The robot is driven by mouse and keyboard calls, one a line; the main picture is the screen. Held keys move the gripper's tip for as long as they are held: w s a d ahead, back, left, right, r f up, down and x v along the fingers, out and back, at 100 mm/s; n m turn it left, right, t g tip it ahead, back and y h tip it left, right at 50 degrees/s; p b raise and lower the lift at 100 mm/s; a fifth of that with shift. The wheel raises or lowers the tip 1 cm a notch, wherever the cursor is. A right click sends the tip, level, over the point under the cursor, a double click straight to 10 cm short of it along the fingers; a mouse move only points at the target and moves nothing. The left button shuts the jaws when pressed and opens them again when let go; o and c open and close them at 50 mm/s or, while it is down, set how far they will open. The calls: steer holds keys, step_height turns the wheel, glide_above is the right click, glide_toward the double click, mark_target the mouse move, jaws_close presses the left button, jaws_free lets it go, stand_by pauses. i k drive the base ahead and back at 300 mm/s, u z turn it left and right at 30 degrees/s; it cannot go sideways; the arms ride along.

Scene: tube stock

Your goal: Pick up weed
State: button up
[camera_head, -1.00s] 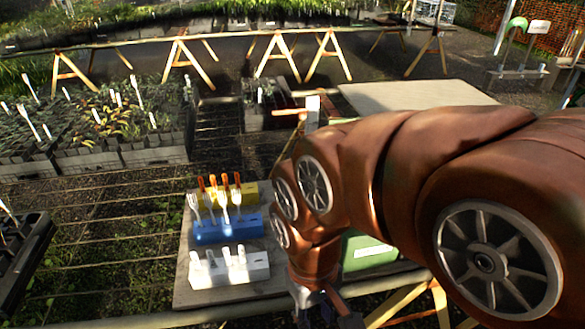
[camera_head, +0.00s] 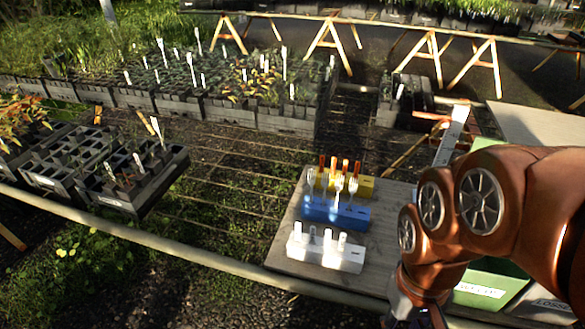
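I cannot single out a weed. Small green plants stand in the black cell trays (camera_head: 143,197) at the left, where many cells look empty. Denser seedlings (camera_head: 178,78) fill the grey trays behind, some with yellow-orange leaves. My gripper (camera_head: 415,318) is at the bottom edge, right of the white block, mostly cut off by the frame. Its fingers are not clear enough to tell open from shut, and I see nothing in it. It is well to the right of the plants.
A wooden board (camera_head: 290,262) carries a white block (camera_head: 327,253) with white pegs, a blue block (camera_head: 335,213) with white forks and a yellow block (camera_head: 361,188) with orange handles. A green bin (camera_head: 510,287) is partly behind my arm. A rail (camera_head: 203,258) crosses the front.

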mark_target(130, 184)
steer(key=u, duration=0.45)
steer(key=k, duration=0.55)
steer(key=u, duration=1.3)
steer(key=i, duration=1.85)
steer(key=z, duration=0.6)
steer(key=i, duration=0.35)
steer(key=u, duration=1.1)
steer(key=k, duration=0.5)
steer(key=u, duration=0.15)
